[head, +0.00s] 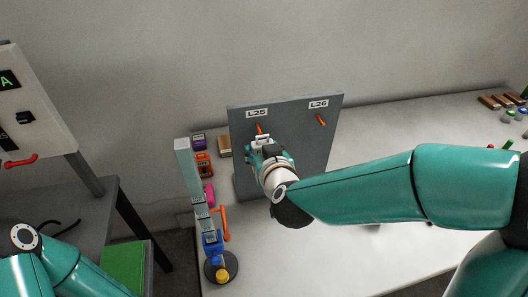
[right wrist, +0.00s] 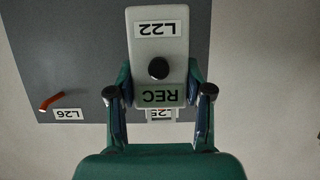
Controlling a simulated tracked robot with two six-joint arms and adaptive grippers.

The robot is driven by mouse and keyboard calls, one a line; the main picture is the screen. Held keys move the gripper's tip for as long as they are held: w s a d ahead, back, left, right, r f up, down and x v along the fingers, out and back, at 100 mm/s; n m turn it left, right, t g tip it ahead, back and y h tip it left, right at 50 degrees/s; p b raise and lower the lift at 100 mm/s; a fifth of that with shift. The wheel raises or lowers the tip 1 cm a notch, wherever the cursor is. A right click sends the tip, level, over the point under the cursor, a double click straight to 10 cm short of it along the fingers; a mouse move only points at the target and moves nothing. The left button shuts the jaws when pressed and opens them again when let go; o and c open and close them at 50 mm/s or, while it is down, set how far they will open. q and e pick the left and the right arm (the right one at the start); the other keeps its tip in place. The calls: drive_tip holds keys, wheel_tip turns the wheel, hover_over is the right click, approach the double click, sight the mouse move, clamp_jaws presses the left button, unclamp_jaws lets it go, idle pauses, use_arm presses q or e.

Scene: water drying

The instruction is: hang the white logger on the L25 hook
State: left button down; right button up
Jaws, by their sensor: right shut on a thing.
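The white logger (right wrist: 145,42) fills the upper middle of the right wrist view, with L22 and REC labels and a dark round knob, its lettering upside down there. My right gripper (right wrist: 159,92) is shut on it, one finger on each side. In the head view my right gripper (head: 262,148) is in front of the board, just below the orange L25 hook (head: 259,129); the logger is mostly hidden there. The L25 label (head: 256,113) is above that hook. In the wrist view the logger covers the hook, so I cannot tell whether they touch. My left gripper is out of view.
The grey board (head: 290,101) stands on the white table (head: 375,150) and also bears the L26 hook (head: 321,119), right of L25. A post stand (head: 184,165) with coloured items is left of the board. Wooden blocks (head: 490,102) lie far right.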

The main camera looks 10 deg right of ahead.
drive_tip(key=shift+w, duration=1.4)
drive_tip(key=shift+w+p, duration=0.25)
drive_tip(key=shift+p, duration=0.05)
drive_tip(key=shift+f, duration=0.25)
drive_tip(key=o, duration=1.3)
drive_tip(key=shift+c, duration=0.2)
